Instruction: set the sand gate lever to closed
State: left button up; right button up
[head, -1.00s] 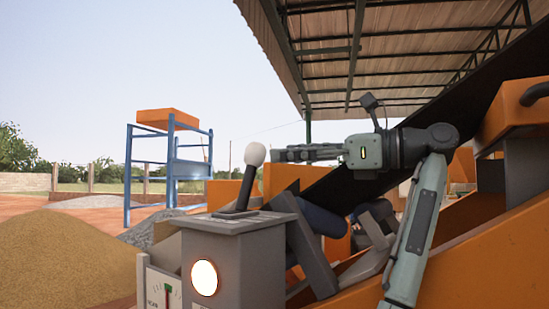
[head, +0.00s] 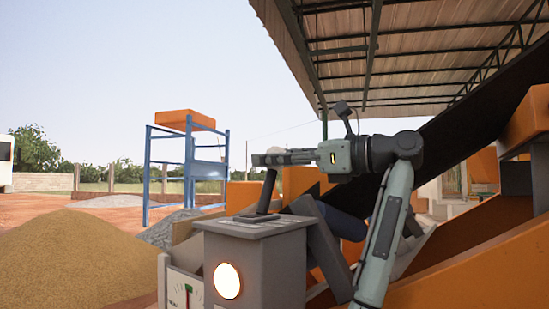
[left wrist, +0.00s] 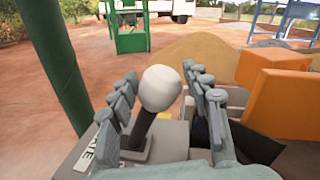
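The sand gate lever (head: 267,192) stands on top of a grey control box (head: 254,262), its dark shaft leaning slightly right at the top in the head view. My left gripper (head: 258,159) is level with its pale knob and mostly hides it there. In the left wrist view the knob (left wrist: 160,88) sits between the two spread fingers of the left gripper (left wrist: 160,72), with gaps visible on both sides. The gripper is open around the knob. My right gripper is in neither view.
A lit round lamp (head: 228,281) is on the box front, beside a white scale plate (head: 184,289) with a green marker. Orange machinery (head: 470,255) and a dark conveyor stand to the right. A sand heap (head: 85,255) lies left. A green post (left wrist: 50,70) shows in the wrist view.

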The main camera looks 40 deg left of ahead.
pick_arm(q)
jog(key=c, duration=1)
grip_shut()
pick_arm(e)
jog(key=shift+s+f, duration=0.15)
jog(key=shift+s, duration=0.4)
pick_arm(q)
jog(key=shift+s, duration=0.1)
jog(key=shift+s+n, duration=0.2)
jog(key=shift+n, duration=0.1)
jog(key=s, duration=0.1)
jog(key=s+n+b, duration=0.2)
jog(key=shift+d+r, duration=0.25)
jog(key=shift+r, duration=0.05)
jog(key=s+n+t+h+b, duration=0.1)
jog(key=s+n+b, duration=0.2)
jog(key=s+n, duration=0.2)
jog(key=shift+s+d+f+n, duration=0.4)
jog(key=shift+s, duration=0.7)
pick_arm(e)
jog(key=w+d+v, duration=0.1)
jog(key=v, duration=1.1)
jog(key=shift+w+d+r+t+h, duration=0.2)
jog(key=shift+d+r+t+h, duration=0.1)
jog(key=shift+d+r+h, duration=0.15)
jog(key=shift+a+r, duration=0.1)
